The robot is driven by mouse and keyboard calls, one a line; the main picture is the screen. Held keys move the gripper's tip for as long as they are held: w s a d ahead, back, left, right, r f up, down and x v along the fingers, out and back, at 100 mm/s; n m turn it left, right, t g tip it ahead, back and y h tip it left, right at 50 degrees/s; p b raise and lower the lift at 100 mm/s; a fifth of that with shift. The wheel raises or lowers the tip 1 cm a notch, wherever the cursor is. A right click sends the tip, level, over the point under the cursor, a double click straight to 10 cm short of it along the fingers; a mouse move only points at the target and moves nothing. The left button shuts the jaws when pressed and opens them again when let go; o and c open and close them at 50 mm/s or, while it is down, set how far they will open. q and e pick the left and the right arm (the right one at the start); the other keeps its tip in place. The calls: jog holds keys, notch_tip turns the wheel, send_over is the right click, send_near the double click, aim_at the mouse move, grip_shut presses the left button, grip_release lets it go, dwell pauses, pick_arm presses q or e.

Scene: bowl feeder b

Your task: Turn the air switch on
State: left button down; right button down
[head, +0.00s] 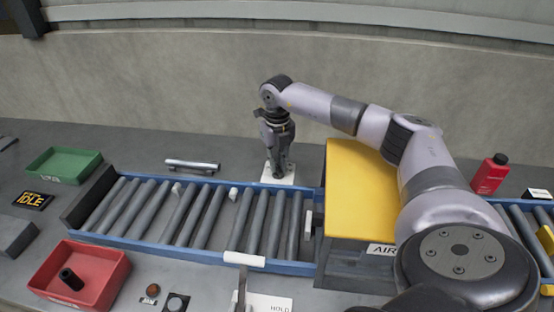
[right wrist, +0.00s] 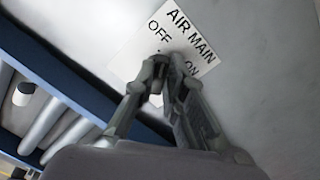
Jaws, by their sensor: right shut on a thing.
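The air switch plate (right wrist: 180,25) is white and reads AIR MAIN, with OFF on the left and ON on the right. In the head view the plate (head: 268,177) lies behind the roller conveyor. My right gripper (head: 279,172) points down at the plate. In the right wrist view the right gripper's fingertips (right wrist: 170,68) are closed together over the plate between the two words. The switch lever is hidden by the fingers, so its position cannot be told. My left gripper is not in view.
A blue-railed roller conveyor (head: 180,238) runs in front of the plate. A yellow-topped housing (head: 355,185) stands to the right, under my right arm. A green bin (head: 65,165), a red bin (head: 100,270) and a red bottle (head: 490,175) stand around. The bench left of the plate has a metal handle (head: 192,165).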

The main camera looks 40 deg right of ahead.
jog(key=m+p, duration=0.2)
jog(key=m, duration=0.2)
jog(key=shift+d+r+m, duration=0.1)
jog(key=shift+r+m, duration=0.05)
jog(key=shift+m, duration=0.25)
jog(key=m+p, duration=0.1)
jog(key=m, duration=0.2)
jog(key=shift+s+m, duration=0.1)
jog(key=shift+m, duration=0.2)
jog(key=m+p, duration=0.2)
jog(key=m, duration=0.2)
jog(key=shift+s+d, duration=0.1)
jog(key=shift+m+p, duration=0.65)
jog(key=shift+m, duration=0.95)
jog(key=shift+s, duration=0.1)
jog(key=c, duration=1.6)
grip_release()
jog(key=shift+c, duration=0.2)
